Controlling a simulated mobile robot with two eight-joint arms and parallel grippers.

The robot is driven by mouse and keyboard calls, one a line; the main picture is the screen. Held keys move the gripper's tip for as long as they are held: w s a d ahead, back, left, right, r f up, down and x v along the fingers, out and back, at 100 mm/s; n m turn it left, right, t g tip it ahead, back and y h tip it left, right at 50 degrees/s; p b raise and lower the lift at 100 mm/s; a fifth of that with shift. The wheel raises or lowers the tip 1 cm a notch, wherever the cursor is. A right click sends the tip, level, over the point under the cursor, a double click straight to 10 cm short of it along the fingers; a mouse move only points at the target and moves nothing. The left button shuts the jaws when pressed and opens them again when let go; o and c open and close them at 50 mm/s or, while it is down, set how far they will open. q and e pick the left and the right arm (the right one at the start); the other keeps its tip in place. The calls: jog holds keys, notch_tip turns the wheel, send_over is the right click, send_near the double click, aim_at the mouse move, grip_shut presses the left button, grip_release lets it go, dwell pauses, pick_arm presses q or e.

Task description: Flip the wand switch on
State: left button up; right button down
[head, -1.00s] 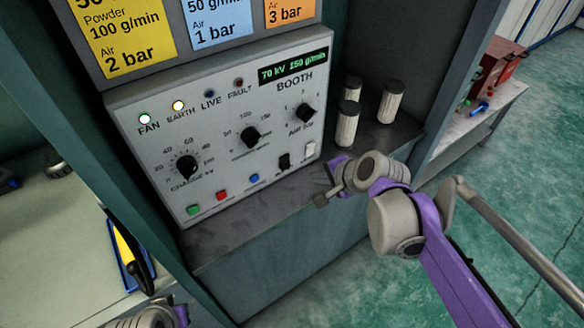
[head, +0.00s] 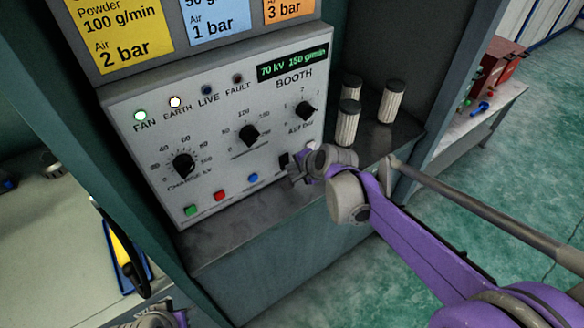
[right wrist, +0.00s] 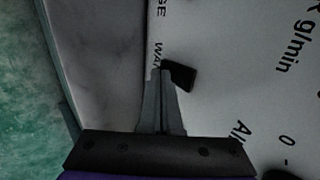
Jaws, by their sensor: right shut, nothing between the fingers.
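The wand switch (head: 284,159) is a small black rocker at the lower right of the grey booth control panel (head: 200,125). In the right wrist view the black rocker (right wrist: 181,75) stands out from the panel beside a partly covered label starting "WA". My right gripper (head: 298,173) is at the panel, right by the switch, and partly hides it in the head view. Its fingers (right wrist: 165,72) are shut and empty, with the tips right beside the rocker. I cannot tell if they touch it. Part of my left arm (head: 158,316) shows at the bottom left; its fingers are unclear.
A pale switch beside the wand switch is mostly covered by my right gripper. Red (head: 219,195), green (head: 190,210) and blue (head: 252,178) buttons line the panel's lower edge. Several ribbed cylinders, one nearest (head: 347,122), stand on the ledge right of the panel.

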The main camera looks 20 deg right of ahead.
jog(key=shift+w+a+f, duration=0.1)
jog(key=shift+w, duration=0.05)
dwell(0.4)
jog(key=shift+r+p, duration=0.65)
jog(key=shift+r, duration=0.25)
